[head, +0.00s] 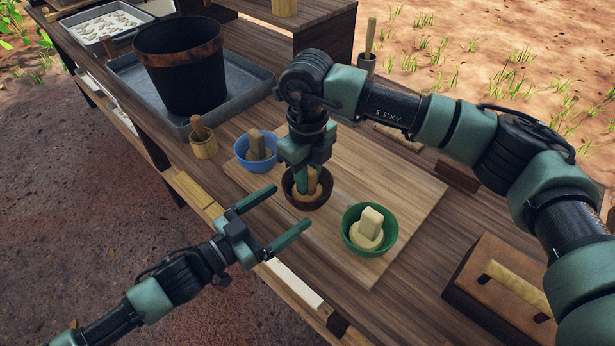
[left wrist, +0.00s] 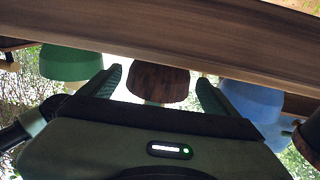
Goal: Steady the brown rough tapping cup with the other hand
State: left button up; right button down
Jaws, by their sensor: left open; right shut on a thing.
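The brown rough cup (head: 311,207) stands upright on a light wooden board, between a blue bowl (head: 242,155) and a green bowl (head: 354,249). A tan block-like piece (head: 314,190) is in it. My right gripper (head: 308,178) points down into the cup and is shut on this tan piece; its fingers partly hide it. My left gripper (head: 289,208) is open at the near side of the cup, fingers pointing at it. In the left wrist view, which looks upside down, the brown cup (left wrist: 158,84) shows between the open fingers (left wrist: 160,76); contact cannot be told.
The blue and green bowls each hold a tan piece. The board (head: 405,190) is bare around them. A small wooden pot (head: 203,147) stands left, by a grey tray (head: 245,80) with a black bucket (head: 180,75). A brown box (head: 490,290) is at the right.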

pick_arm(q)
jog(key=shift+x, duration=3.4)
jog(key=shift+c, duration=0.2)
jog(key=c, duration=0.8)
jog(key=shift+c, duration=0.2)
jog(key=shift+s, duration=0.1)
jog(key=shift+c, duration=1.1)
pick_arm(e)
jog(key=shift+w, duration=0.1)
pick_arm(q)
jog(key=shift+a+f, duration=0.1)
jog(key=shift+f, duration=0.15)
jog(key=shift+f, duration=0.1)
pick_arm(e)
jog(key=c, duration=1.5)
grip_release()
